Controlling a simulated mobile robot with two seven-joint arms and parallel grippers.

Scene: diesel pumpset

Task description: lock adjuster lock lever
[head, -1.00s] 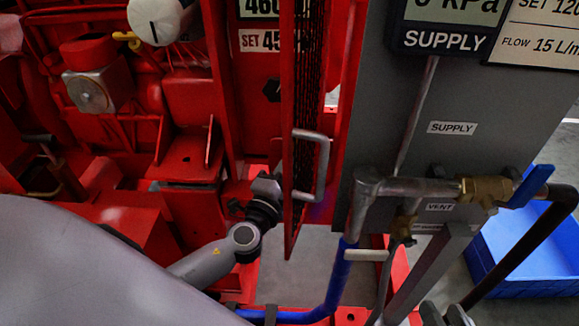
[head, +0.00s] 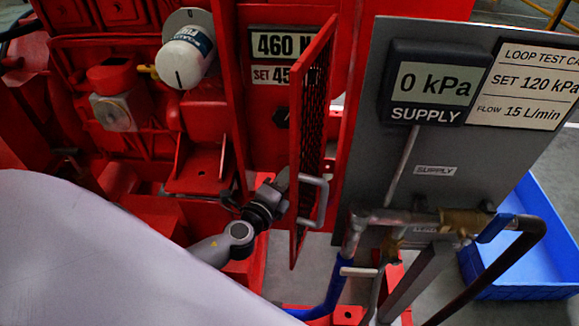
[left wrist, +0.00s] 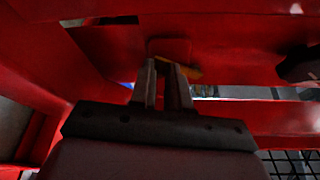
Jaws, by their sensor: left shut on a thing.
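My left gripper (left wrist: 165,88) shows in the left wrist view with its two fingers close together. It is shut on a small yellow-orange lever (left wrist: 188,70), which crosses at the fingertips in front of red metal; it looks like the lock lever. In the head view my left wrist reaches up to the left side of the red mesh door (head: 310,130), and the fingertips are hidden there. My right gripper is not in view.
The mesh door stands open edge-on beside my left wrist, with a grey handle (head: 315,200). To the right are a grey panel (head: 365,150) with a 0 kPa display, metal pipes, a blue hose (head: 338,280) and a blue bin (head: 535,240).

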